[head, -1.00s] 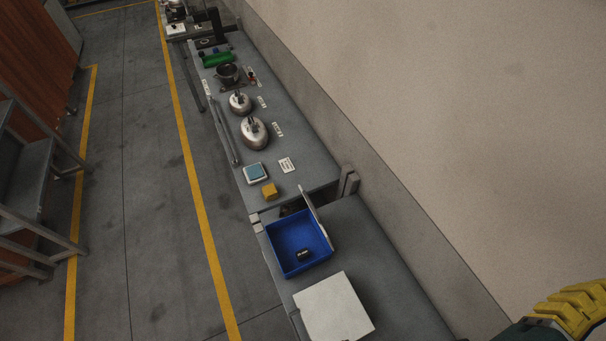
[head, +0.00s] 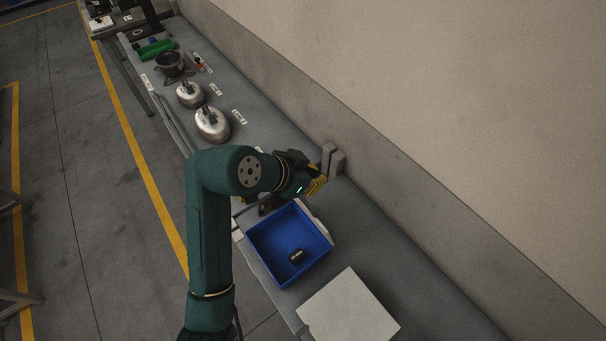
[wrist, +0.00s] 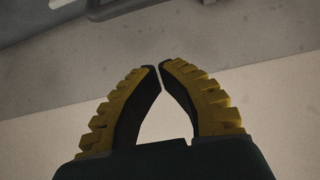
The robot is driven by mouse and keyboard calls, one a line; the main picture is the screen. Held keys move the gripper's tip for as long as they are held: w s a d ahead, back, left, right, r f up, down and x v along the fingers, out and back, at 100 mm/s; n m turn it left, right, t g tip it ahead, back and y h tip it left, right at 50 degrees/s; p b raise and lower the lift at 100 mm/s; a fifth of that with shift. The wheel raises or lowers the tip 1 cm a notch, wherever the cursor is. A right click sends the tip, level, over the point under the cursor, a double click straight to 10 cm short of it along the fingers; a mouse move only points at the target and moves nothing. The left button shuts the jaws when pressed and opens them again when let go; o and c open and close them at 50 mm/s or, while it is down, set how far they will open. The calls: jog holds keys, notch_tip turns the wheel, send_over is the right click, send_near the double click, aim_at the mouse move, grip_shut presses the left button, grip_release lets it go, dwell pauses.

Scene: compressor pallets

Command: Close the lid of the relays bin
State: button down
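An open blue bin (head: 291,265) stands on the bench in the head view, with a small dark relay-like block (head: 296,256) on its floor. I cannot read the block's label. The bin's pale lid (head: 322,225) shows as a narrow strip along the right edge, open and partly hidden. My gripper (head: 320,184) is beyond the bin's upper right corner, near the wall side, above or beside the lid's far end. I cannot tell whether it touches the lid. In the wrist view, the yellow-padded fingers (wrist: 159,67) meet almost tip to tip, with nothing between them.
A pale flat square panel (head: 350,308) lies nearer than the blue bin. Grey posts (head: 333,160) stand by the wall beyond my gripper. Farther along the bench are metal compressors (head: 212,123), a dark pot (head: 170,64) and green parts (head: 155,48). The bench right of the bin is clear.

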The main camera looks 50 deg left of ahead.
jog(key=f, duration=0.1)
jog(key=s+f, duration=0.2)
jog(key=shift+a+f+p, duration=0.1)
jog(key=shift+f+p, duration=0.15)
jog(key=shift+p, duration=0.05)
